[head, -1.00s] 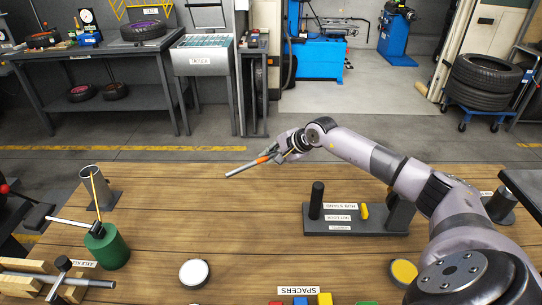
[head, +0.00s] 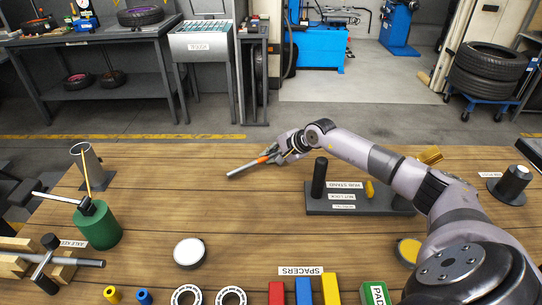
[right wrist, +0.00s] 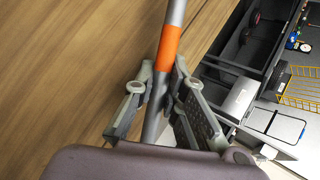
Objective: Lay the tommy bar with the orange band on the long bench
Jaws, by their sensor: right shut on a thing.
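The tommy bar (head: 245,168) is a grey rod with an orange band (head: 262,160). My right gripper (head: 284,154) is shut on it beside the band. In the head view the bar points left and slightly down, over the far middle of the long wooden bench (head: 150,185). Whether it touches the wood I cannot tell. In the right wrist view the bar (right wrist: 155,125) runs between the fingers (right wrist: 155,95), with the orange band (right wrist: 168,45) just beyond them. My left gripper is not in view.
A hub stand (head: 330,208) lies right of centre under my right arm. A green pot (head: 99,230) and a grey tube (head: 88,170) stand at the left. A white-topped tin (head: 189,252) and coloured spacers (head: 304,290) are nearer. The bench's middle left is clear wood.

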